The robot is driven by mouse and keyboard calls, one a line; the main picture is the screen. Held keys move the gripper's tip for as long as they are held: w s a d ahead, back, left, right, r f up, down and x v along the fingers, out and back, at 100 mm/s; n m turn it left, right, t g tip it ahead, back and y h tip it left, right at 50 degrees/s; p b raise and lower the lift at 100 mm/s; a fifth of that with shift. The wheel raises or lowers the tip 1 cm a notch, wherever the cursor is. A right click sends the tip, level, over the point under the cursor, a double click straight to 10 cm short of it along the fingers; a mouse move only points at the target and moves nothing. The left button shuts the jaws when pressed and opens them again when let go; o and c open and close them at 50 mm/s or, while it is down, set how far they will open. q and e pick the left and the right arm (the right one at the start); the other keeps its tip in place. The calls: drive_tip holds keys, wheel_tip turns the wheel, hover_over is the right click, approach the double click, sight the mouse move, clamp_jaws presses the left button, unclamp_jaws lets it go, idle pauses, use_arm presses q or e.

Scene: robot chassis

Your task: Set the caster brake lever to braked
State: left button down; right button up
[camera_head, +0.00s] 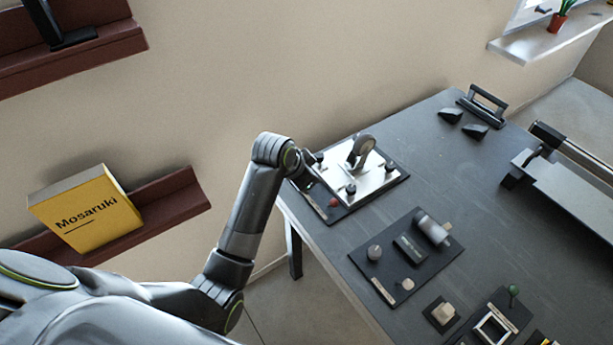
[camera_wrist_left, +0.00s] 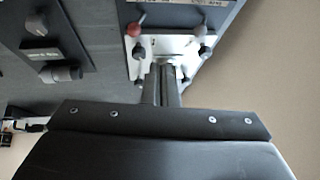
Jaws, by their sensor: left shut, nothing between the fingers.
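The caster panel, a bright metal plate (camera_head: 372,181) on a dark base, lies at the table's far left corner. A grey caster wheel (camera_head: 362,149) stands up from it. A small red ball (camera_head: 333,202), apparently the brake lever's tip, sits by the plate's near left edge. In the left wrist view the red ball (camera_wrist_left: 133,29) has a short stem, beside dark knobs at the plate's corners. My left gripper (camera_wrist_left: 162,88) is shut and empty, its fingers pointing at the plate below the red ball. I cannot tell whether it touches the plate. My right gripper is out of view.
A dark panel (camera_head: 397,277) with knobs and a grey cylinder lies nearer on the table. Smaller fixtures, including a green-knobbed one (camera_head: 512,291), lie at the near edge. The wall is close behind the panel. The table's middle is clear.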

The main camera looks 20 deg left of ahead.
use_arm(q)
drive_tip(key=s+a+f+n+g+y+b, duration=0.1)
drive_tip(key=s+a+f+n, duration=0.3)
drive_tip(key=f, duration=0.7)
drive_tip(key=s+a+f+m+g, duration=0.1)
drive_tip(key=s+f, duration=0.5)
drive_tip(key=f, duration=0.5)
drive_tip(key=s+a+f+n+g+y+b, duration=0.1)
drive_tip(key=s+a+f+n, duration=0.15)
drive_tip(key=s+f, duration=0.6)
drive_tip(key=s+a+f+n, duration=0.1)
drive_tip(key=s+a+f, duration=0.1)
drive_tip(key=s+f, duration=0.4)
drive_tip(key=s+a+f+g+b, duration=0.1)
drive_tip(key=s+f, duration=0.5)
drive_tip(key=s, duration=0.8)
drive_tip(key=s+a+f+n+y, duration=0.1)
drive_tip(key=s+a+f, duration=0.2)
drive_tip(key=s+f, duration=0.3)
drive_tip(key=s, duration=0.4)
drive_tip(key=shift+s+f+n+g, duration=0.15)
drive_tip(key=shift+s+n+g, duration=0.1)
drive_tip(key=shift+n+g, duration=0.15)
